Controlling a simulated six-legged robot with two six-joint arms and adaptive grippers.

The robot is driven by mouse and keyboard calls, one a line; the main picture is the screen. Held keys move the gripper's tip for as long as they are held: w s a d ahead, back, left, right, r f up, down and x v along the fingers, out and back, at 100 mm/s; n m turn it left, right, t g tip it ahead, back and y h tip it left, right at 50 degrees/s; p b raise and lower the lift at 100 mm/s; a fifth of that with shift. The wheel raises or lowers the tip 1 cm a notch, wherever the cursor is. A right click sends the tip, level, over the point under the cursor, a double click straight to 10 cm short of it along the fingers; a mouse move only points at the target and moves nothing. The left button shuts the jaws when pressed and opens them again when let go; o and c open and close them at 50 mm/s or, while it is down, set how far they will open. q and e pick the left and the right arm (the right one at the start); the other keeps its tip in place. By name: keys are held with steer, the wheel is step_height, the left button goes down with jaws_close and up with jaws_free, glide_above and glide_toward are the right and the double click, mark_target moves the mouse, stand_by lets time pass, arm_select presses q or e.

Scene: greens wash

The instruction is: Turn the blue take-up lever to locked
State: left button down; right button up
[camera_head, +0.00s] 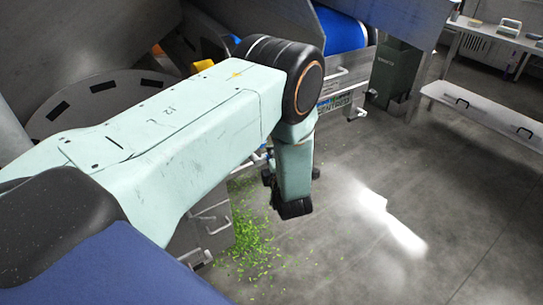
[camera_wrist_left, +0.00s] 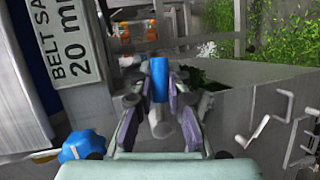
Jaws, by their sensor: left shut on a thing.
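The blue take-up lever (camera_wrist_left: 159,76) shows in the left wrist view as an upright blue cylinder grip with a pale metal end below it. My left gripper (camera_wrist_left: 161,98) has its two purple-grey fingers on either side of the blue grip and is shut on it. In the head view my left arm comes in from the left and bends down at its dark elbow; the gripper's fingertips and the lever are hidden behind the arm there. My right gripper is in neither view.
A blue lobed knob (camera_wrist_left: 82,146) sits lower left in the wrist view, near a "BELT SA… 20 mi…" sign (camera_wrist_left: 75,45). Green leaf scraps (camera_head: 252,245) lie on the floor. A blue belt (camera_head: 340,32) is behind the elbow. A steel bench (camera_head: 485,112) stands right; the floor between is clear.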

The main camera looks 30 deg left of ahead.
arm_select(q)
steer(key=shift+r+n+t, duration=0.35)
steer(key=shift+n+t, duration=0.15)
steer(key=shift+n, duration=0.1)
steer(key=c, duration=1.3)
jaws_free()
steer(key=shift+d, duration=0.1)
steer(key=v, duration=1.2)
steer(key=shift+w, duration=0.1)
